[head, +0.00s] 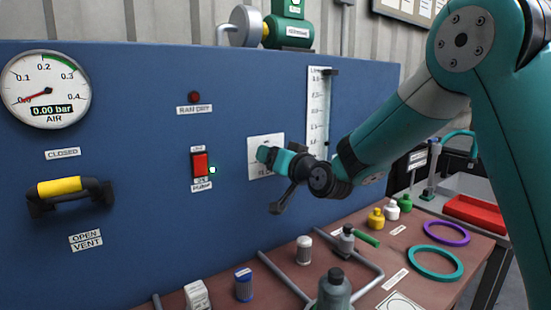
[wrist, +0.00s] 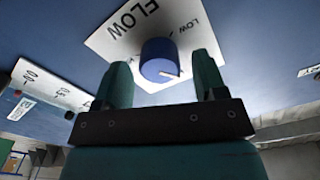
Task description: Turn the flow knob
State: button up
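The flow knob (wrist: 159,57) is a round blue knob with a white pointer line, on a white plate (wrist: 118,38) marked FLOW and LOW. In the head view the plate (head: 266,141) is on the blue panel, and my gripper hides the knob. My gripper (wrist: 163,75) faces the panel with its two teal fingers apart, one on each side of the knob. A gap shows between the knob and each finger in the wrist view. In the head view my gripper (head: 268,155) reaches the plate from the right.
Left of the plate are a red switch (head: 200,163) with a green light and a yellow-gripped vent handle (head: 60,188). A gauge (head: 46,89) reads 0.00 bar. A level scale (head: 317,108) is close by on the right. Bottles, rings and tubes stand on the bench below.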

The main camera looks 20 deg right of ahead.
jog(key=shift+s, duration=0.1)
jog(key=b+v, duration=0.6)
jog(key=v, duration=1.1)
jog(key=s+a+f+n+g+y, duration=0.2)
jog(key=s+a+f+n+g, duration=0.5)
jog(key=s+a+f+g, duration=0.45)
jog(key=s+f+n+g+h, duration=0.1)
jog(key=s+g+h, duration=0.3)
jog(key=s, duration=0.6)
notch_tip(320, 180, up, 13)
jog(key=s+d+g+p, duration=0.1)
jog(key=p, duration=1.2)
jog(key=shift+d+g+y+p, duration=0.2)
jog(key=shift+g+y+p, duration=0.1)
jog(key=shift+g+p, duration=0.1)
dwell(1.8)
